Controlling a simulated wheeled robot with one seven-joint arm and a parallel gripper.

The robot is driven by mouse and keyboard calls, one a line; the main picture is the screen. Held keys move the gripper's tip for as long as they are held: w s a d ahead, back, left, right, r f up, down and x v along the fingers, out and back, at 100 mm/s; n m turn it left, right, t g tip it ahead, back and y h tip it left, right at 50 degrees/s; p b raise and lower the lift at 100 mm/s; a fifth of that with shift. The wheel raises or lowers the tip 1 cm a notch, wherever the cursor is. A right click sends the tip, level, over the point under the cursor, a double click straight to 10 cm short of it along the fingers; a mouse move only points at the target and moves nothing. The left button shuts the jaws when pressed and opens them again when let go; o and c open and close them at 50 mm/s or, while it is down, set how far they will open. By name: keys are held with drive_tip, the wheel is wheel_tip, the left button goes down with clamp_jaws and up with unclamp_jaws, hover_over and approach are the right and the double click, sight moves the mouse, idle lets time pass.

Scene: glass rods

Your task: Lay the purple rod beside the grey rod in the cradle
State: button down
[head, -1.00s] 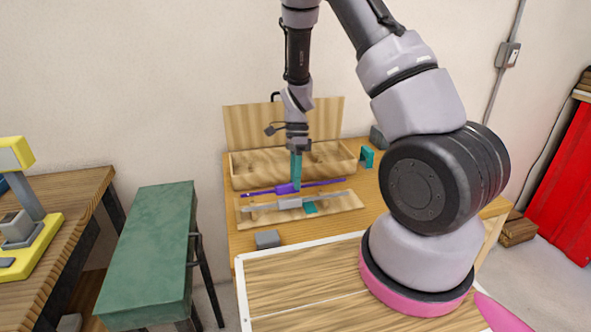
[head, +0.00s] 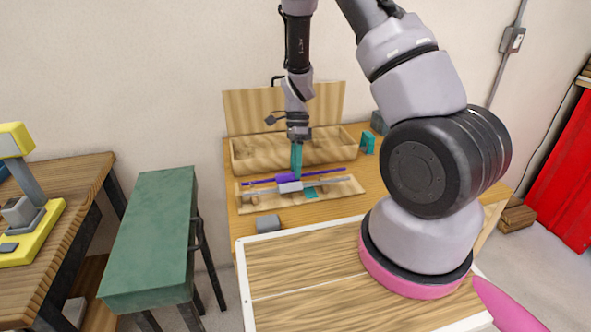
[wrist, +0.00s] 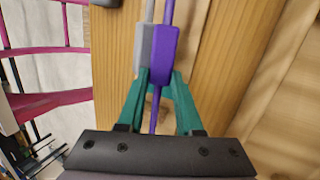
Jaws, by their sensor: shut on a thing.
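The purple rod (head: 258,182) has a thicker purple block at its middle, also seen in the wrist view (wrist: 161,50). My gripper (head: 297,172) has teal fingers, shut on that block in the wrist view (wrist: 155,82). The grey rod (head: 335,180), with a pale grey block, lies over a light wooden board, just in front of the purple rod and roughly parallel. In the wrist view the grey rod (wrist: 141,48) is close on the left of the purple one. A teal piece (head: 311,193) shows below the grey rod, perhaps part of the cradle; the rods' seating is unclear.
An open wooden box (head: 345,152) stands right behind the rods. A small grey block (head: 268,224) is at the table's front left. A teal bracket (head: 367,143) stands at the right. A green bench (head: 150,235) is left of the table.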

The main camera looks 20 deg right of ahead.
drive_tip(key=shift+s+r, duration=0.1)
drive_tip(key=shift+r, duration=0.05)
idle(0.4)
drive_tip(key=shift+f, duration=0.65)
idle(0.4)
